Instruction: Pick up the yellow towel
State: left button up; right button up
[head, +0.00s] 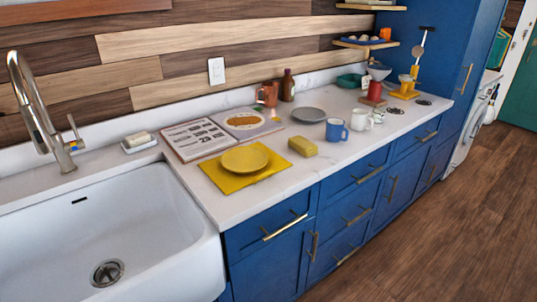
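A flat yellow cloth (214,175), which looks like the towel, lies on the white counter to the right of the sink. A round yellow plate (245,159) rests on it and hides its middle; the cloth's corners show around the plate. A small yellow block-shaped item (303,146) sits just right of the cloth; I cannot tell whether it is a sponge or a folded cloth. Neither of my grippers is in view.
An open cookbook (196,138) lies behind the cloth. A blue mug (336,130), a white mug (361,119) and a grey plate (308,115) stand to the right. The white sink (205,252) is at the left. The counter's front strip is clear.

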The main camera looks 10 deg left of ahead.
aim_at(304, 147)
jog(key=i+z, duration=0.4)
jog(key=i+j+z, duration=0.1)
jog(key=i+z, duration=0.25)
jog(key=i, duration=0.1)
